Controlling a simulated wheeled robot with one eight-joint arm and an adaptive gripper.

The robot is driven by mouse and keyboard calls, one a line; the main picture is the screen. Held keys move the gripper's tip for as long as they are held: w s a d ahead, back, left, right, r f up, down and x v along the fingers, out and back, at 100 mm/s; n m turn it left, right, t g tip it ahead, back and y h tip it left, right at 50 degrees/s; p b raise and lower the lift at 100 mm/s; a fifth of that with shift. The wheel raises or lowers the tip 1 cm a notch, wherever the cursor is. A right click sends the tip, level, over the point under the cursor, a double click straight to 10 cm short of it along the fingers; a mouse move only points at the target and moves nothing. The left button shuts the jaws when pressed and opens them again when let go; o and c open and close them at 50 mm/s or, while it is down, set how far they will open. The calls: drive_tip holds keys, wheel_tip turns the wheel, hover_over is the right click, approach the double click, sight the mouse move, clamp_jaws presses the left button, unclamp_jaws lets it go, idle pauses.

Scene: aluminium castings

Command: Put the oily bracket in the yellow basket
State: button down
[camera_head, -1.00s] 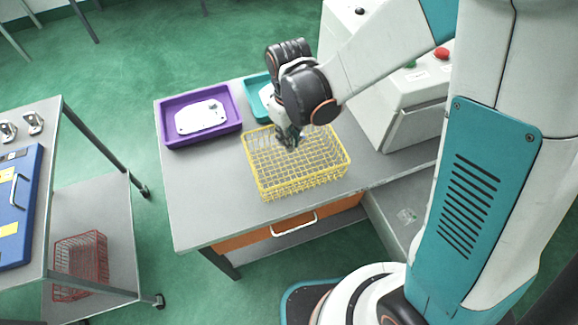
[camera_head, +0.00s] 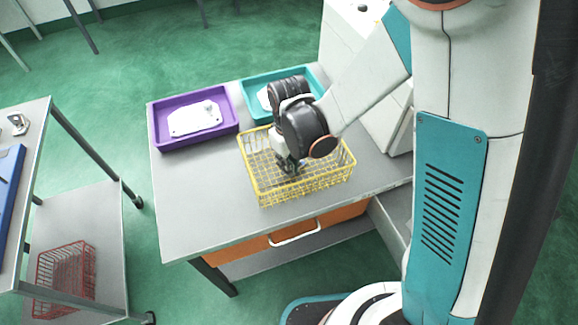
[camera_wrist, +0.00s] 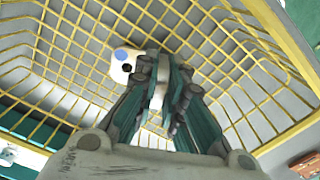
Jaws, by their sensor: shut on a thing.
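The yellow wire basket (camera_head: 262,190) stands on the grey table. My gripper (camera_head: 290,168) points down into it, with the fingertips inside the rim. In the wrist view my gripper (camera_wrist: 165,75) is shut on a pale metal piece, the bracket (camera_wrist: 121,64), which shows a dark spot and a blue spot. The fingers hide much of the bracket. The basket's wire mesh (camera_wrist: 62,60) surrounds it in that view. I cannot tell whether the bracket touches the basket floor.
A purple tray (camera_head: 153,130) and a teal tray (camera_head: 247,90) stand behind the basket, each with a pale plate in it. A trolley (camera_head: 55,118) at left carries a metal piece (camera_head: 18,124) on top and a red basket (camera_head: 65,280) below. The table's front left is clear.

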drive_tip(key=shift+r, duration=0.1)
drive_tip(key=c, duration=1.7)
unclamp_jaws()
wheel_tip(320, 180, up, 12)
drive_tip(key=p, duration=0.4)
